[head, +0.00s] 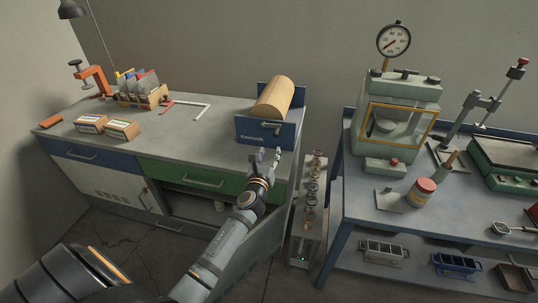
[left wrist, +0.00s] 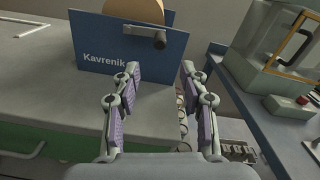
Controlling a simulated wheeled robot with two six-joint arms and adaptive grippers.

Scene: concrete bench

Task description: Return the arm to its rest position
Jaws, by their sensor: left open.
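My left gripper (head: 265,156) is open and empty at the front right edge of the left bench. In the left wrist view its two fingers (left wrist: 160,78) stand apart with nothing between them. It is just in front of the blue holder (head: 253,131) marked "Kavrenik", which bears a tan roll (head: 273,97); I cannot tell if they touch. The holder (left wrist: 105,50) and its dark crank handle (left wrist: 148,34) lie beyond the fingertips in the left wrist view. My left arm reaches up from the bottom of the head view. My right gripper is not in view.
A green drawer (head: 190,176) is below. A gap separates it from the blue bench (head: 357,213), which bears a press (head: 398,115).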

